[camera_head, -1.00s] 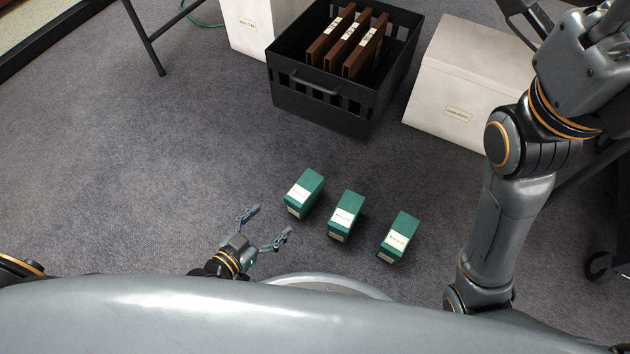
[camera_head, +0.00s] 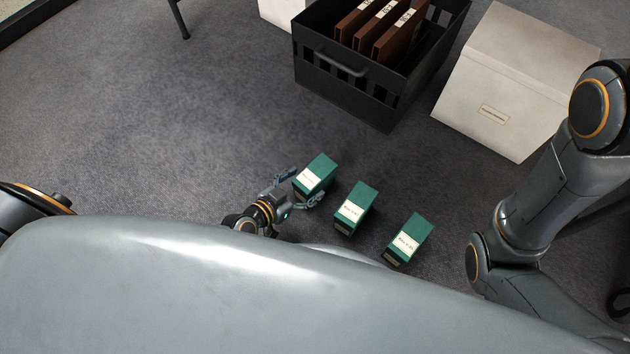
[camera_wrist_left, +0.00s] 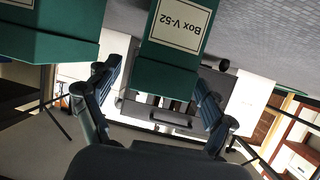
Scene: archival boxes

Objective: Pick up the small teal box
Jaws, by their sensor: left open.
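Three small teal boxes with white labels stand on the carpet in the head view: a left one (camera_head: 318,172), a middle one (camera_head: 358,205) and a right one (camera_head: 409,238). My left gripper (camera_head: 305,186) is open, with its fingers reaching toward the left box, one on each side of its near end. In the left wrist view, a teal box labelled "Box V-52" (camera_wrist_left: 158,78) shows ahead of the open left gripper (camera_wrist_left: 157,92), between and above its fingers. I cannot tell whether they touch. Another teal box (camera_wrist_left: 45,48) is at the left there. My right gripper is out of view.
A black slatted crate (camera_head: 345,95) with brown folders (camera_head: 372,28) stands beyond the boxes. A large pale archive box (camera_head: 505,75) is to its right, and part of another (camera_head: 282,12) to its left. Carpet (camera_head: 150,110) is clear at left.

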